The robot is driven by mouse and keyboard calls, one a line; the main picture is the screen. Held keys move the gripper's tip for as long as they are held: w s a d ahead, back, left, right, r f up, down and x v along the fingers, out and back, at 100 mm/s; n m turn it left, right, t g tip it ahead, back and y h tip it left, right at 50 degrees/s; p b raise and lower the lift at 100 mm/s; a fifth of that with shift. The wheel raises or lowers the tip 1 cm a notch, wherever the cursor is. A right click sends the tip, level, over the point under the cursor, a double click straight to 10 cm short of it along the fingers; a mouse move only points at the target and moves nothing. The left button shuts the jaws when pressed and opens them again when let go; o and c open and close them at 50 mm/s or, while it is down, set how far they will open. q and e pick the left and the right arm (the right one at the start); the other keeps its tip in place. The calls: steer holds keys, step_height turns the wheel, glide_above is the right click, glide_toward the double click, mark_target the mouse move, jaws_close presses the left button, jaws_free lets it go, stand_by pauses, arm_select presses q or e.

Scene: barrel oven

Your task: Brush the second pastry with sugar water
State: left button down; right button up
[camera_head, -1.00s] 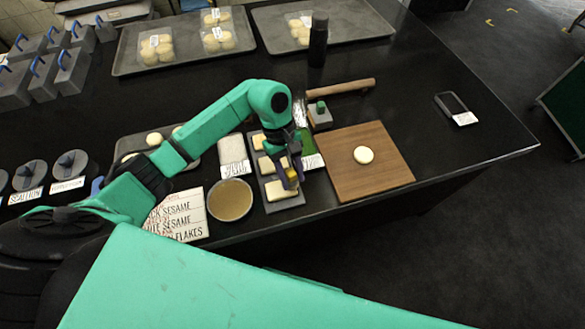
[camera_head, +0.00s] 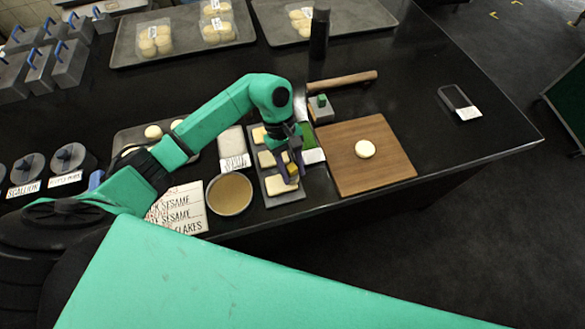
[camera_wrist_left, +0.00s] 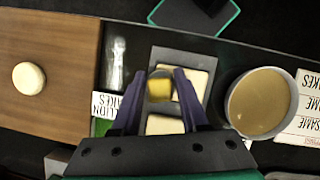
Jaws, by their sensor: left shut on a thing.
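Several pale rectangular pastries lie in a row on a dark grey tray (camera_head: 288,199). The front pastry (camera_head: 281,186) and the one behind it (camera_head: 266,159) show partly beside my left gripper (camera_head: 290,170). Whether the brush touches is unclear. A round bowl of tan liquid (camera_head: 229,194) stands left of the tray, also in the wrist view (camera_wrist_left: 262,102). My right gripper is not in view.
A wooden board (camera_head: 353,178) with a round dough piece (camera_head: 365,149) is to the right. The table's right part is mostly clear.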

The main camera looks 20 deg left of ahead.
arm_select(q)
steer(key=shift+f+b, duration=0.3)
steer(key=shift+b, duration=0.05)
stand_by(0.3)
